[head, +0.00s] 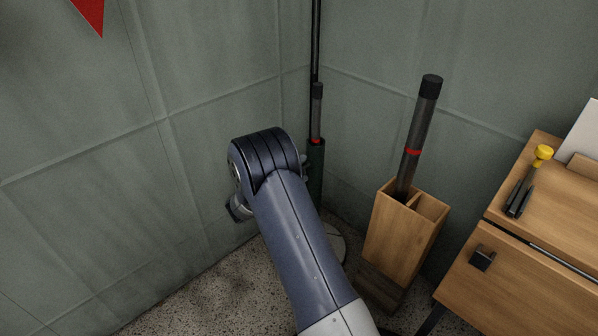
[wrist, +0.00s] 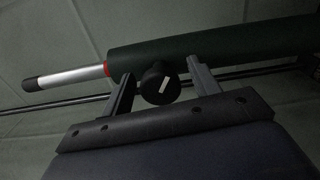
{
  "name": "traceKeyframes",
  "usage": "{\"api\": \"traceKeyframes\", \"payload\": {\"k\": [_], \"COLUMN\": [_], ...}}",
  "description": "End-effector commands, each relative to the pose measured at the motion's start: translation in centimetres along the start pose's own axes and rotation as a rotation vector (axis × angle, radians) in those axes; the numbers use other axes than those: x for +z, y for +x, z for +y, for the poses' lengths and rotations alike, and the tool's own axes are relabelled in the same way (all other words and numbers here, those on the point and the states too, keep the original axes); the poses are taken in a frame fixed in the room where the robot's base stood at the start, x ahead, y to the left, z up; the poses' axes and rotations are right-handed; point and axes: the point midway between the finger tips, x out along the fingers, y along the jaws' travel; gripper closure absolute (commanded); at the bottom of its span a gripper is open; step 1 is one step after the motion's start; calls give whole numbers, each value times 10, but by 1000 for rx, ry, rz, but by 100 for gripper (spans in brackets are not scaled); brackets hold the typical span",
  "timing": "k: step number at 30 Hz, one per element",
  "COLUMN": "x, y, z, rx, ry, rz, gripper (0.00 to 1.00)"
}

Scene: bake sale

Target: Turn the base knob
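The base knob (wrist: 160,84) is a round black knob with a white mark, on the side of a dark green tube. It shows in the wrist view between the two fingers of my gripper (wrist: 160,88). The fingers stand apart, one on each side, with a visible gap to the knob. The dark green tube (wrist: 215,45) has a red ring and a silver rod with a black end. In the head view the tube (head: 316,172) stands upright in the corner behind my arm. The knob and my fingertips are mostly hidden there by the arm.
A wooden box (head: 400,240) holding a dark tube (head: 420,130) with a red band stands to the right. A wooden cabinet (head: 520,285) with a yellow-topped tool (head: 543,153) is at the far right. Tiled walls (head: 200,90) close in behind the tube.

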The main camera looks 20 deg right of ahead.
Motion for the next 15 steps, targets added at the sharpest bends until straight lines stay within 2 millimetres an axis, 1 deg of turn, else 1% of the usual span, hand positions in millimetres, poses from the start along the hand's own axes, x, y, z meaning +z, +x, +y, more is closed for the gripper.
{"api": "traceKeyframes", "payload": {"k": [8,11,14,15], "x": [0,-1,-1,-1], "y": [-2,-12,-30,-39], "z": [1,3,4,4], "rx": [1,1,1,1], "ry": [0,-1,-1,-1], "rz": [1,3,5,5], "gripper": [42,42,42,42]}}
